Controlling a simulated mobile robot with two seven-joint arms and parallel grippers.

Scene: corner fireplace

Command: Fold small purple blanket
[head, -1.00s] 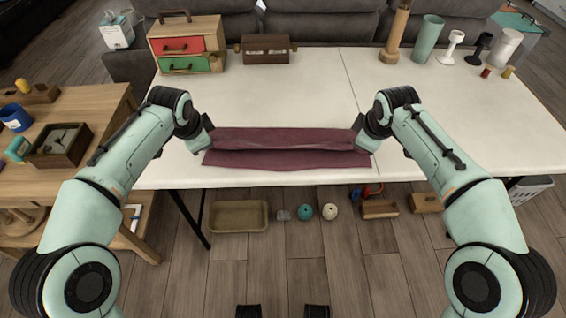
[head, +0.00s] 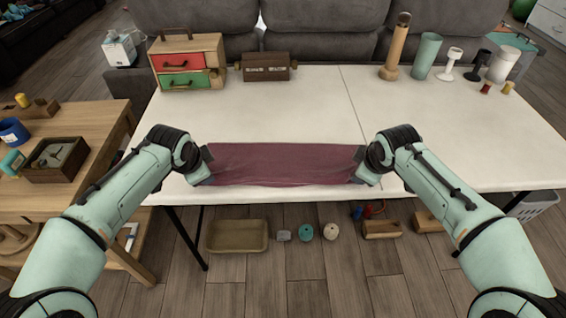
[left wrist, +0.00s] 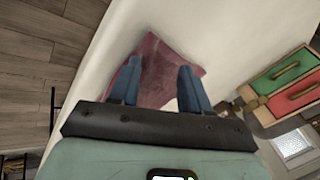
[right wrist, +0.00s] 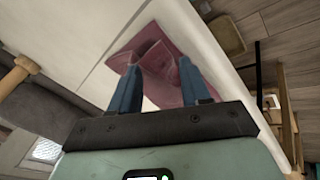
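The small purple blanket (head: 283,165) lies as a long folded band along the white table's front edge. In the head view my left gripper (head: 207,164) is at its left end and my right gripper (head: 358,165) is at its right end. In the left wrist view the left fingers (left wrist: 160,65) are spread apart, with the blanket (left wrist: 160,72) between and beyond them. In the right wrist view the right fingers (right wrist: 160,65) are also spread, with a creased blanket end (right wrist: 152,55) beyond them. Whether the fingertips touch the cloth is unclear.
The white table (head: 280,110) is clear behind the blanket. A drawer box (head: 187,62) and a brown wooden box (head: 266,67) stand at the back left. A wooden cylinder (head: 397,48), a green vase (head: 426,55) and goblets stand at the back right.

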